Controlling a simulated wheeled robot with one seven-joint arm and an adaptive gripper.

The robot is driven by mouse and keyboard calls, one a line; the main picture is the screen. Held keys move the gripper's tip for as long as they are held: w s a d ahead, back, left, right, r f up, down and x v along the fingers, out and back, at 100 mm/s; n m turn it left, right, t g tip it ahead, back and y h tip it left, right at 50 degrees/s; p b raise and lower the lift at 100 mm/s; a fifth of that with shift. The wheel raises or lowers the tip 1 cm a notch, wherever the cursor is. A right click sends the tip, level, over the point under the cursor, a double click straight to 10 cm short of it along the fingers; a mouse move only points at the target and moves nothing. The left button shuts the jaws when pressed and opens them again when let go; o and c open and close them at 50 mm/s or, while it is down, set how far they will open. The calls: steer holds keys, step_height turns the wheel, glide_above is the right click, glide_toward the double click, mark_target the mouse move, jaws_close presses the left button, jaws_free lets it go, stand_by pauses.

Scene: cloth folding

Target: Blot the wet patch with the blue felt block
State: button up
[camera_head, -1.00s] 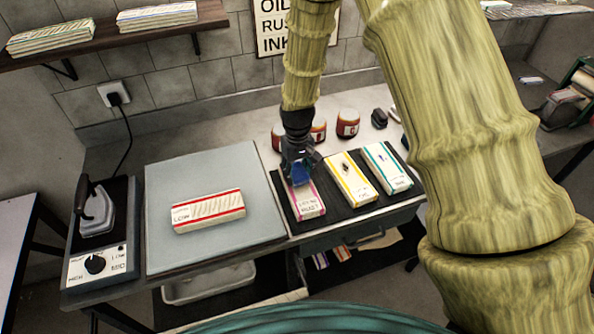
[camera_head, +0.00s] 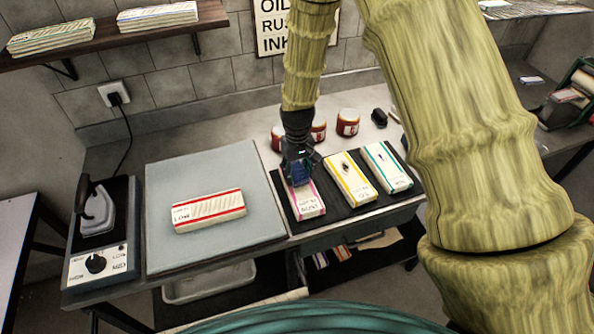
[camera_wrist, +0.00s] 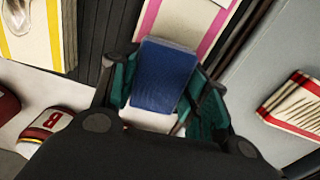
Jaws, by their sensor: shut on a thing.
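My gripper (camera_head: 299,177) is shut on the blue felt block (camera_wrist: 165,76), with a finger on each side of it in the wrist view. The block is over the far part of the pink-striped folded cloth (camera_head: 309,203), which also shows in the wrist view (camera_wrist: 193,20). I cannot tell whether the block touches the cloth. No wet patch is clear on the visible part of this cloth; the part under the block and gripper is hidden.
A yellow-striped cloth (camera_head: 349,184) with a dark mark and a teal-striped cloth (camera_head: 386,167) lie to the right on the dark mat. A red-striped cloth (camera_head: 208,211) lies on the grey pad (camera_head: 170,255). Jars (camera_head: 347,123) stand behind; an iron (camera_head: 97,211) stands far left.

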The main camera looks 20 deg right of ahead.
stand_by(0.6)
steer(key=shift+r+p, duration=2.45)
steer(key=shift+r, duration=1)
steer(key=shift+a, duration=0.1)
